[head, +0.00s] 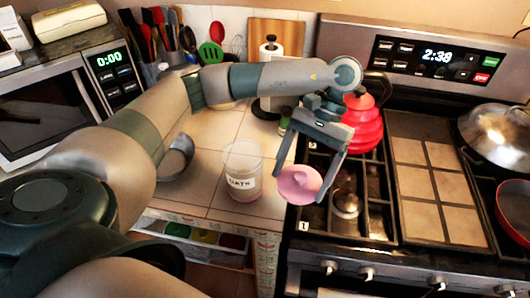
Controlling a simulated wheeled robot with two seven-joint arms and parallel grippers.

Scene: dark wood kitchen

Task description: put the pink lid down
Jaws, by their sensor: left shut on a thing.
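The round pink lid (298,184) is between the fingers of my left gripper (302,182), which is shut on it. It hangs over the left front edge of the stove, just right of the clear jar (243,172) labelled "OATS". The jar stands on the tiled counter (212,137) with its top uncovered and something pinkish at its bottom. The lid appears apart from the jar. My right gripper is not in view.
A red kettle (366,125) sits on the stove behind the gripper. A metal scoop or bowl (176,158) lies left of the jar. Free tile lies around the oats jar.

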